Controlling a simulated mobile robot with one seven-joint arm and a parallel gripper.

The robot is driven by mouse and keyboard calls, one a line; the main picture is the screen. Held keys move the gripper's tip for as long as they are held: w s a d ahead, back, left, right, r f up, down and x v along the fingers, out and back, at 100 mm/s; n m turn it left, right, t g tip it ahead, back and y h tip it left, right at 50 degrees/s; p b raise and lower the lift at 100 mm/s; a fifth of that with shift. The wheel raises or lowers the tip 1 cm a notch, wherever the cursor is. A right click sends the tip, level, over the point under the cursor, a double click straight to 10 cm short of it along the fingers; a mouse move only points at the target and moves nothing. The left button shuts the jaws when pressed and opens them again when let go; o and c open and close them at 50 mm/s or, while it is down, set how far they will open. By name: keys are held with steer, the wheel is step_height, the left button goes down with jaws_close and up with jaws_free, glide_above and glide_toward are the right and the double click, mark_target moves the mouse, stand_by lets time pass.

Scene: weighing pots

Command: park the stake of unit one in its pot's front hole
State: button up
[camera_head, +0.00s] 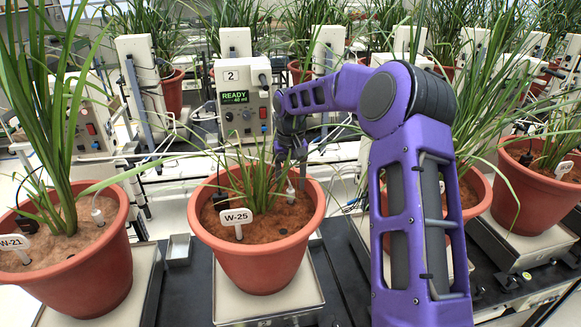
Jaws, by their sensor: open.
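The left pot (95,262), tagged W-21 (16,243), stands left of the pot in front of the box numbered 2; the number on its own box (88,125) is hidden by leaves. A small white stake (97,214) with a thin line stands upright in its soil, right of the plant. I cannot make out a front hole there. My gripper (291,172) is open, pointing down over the back of the middle pot (258,262), tagged W-25 (236,218). Another white stake (290,191) stands just below the fingers; I cannot tell whether they touch it.
The box numbered 2 (243,100) shows READY, 40 ml. The middle pot stands on a scale (268,306). More pots stand at right, one on a scale (520,250). Long leaves cross between the left and middle pots. My purple arm covers much of the right middle.

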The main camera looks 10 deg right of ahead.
mark_target(291, 201)
steer(key=shift+f, duration=1.4)
jaws_close()
